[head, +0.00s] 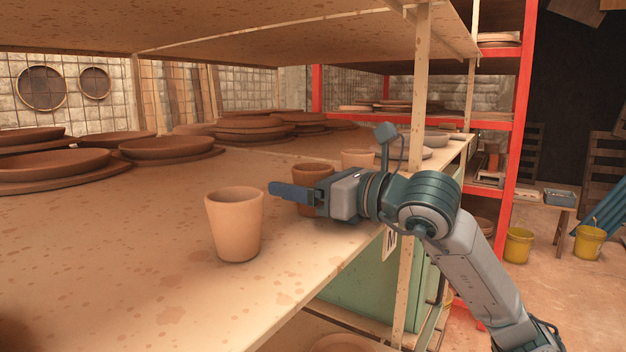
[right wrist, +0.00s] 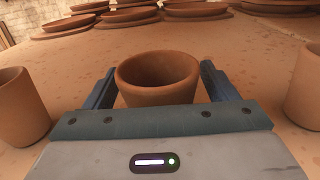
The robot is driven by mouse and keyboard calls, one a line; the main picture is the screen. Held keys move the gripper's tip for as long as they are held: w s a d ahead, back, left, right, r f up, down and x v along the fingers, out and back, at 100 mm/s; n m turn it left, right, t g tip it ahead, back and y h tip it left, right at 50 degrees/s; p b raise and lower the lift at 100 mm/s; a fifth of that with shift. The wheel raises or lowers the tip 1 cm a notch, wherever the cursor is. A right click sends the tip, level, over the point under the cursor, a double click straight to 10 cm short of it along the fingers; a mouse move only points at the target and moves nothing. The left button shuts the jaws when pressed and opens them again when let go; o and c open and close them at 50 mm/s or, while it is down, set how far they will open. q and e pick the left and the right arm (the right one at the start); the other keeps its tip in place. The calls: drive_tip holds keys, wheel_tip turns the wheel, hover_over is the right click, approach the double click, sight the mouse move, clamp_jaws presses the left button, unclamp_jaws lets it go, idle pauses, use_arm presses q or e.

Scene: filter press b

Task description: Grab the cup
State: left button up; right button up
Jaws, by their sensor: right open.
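Several terracotta cups stand upright on the wooden shelf board. A reddish-brown cup (head: 313,172) is partly hidden behind my right gripper (head: 288,191) in the head view. In the right wrist view this cup (right wrist: 158,78) sits between the two open fingers, with its rim facing up; I cannot tell whether they touch it. A lighter tan cup (head: 235,225) stands nearer the head camera, left of the gripper, and shows at the left edge of the wrist view (right wrist: 20,108). Another cup (head: 357,158) stands behind the gripper. My left gripper is not in view.
Stacked clay plates (head: 60,170) and more plates (head: 250,128) lie toward the left and back of the shelf board (head: 130,270). A wooden post (head: 420,90) rises at the front edge by my right arm. Another board hangs overhead. The front left of the shelf is clear.

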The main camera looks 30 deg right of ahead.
drive_tip(key=shift+w+a, duration=0.1)
drive_tip(key=shift+w, duration=0.1)
drive_tip(key=c, duration=1.1)
drive_tip(key=shift+o, duration=0.2)
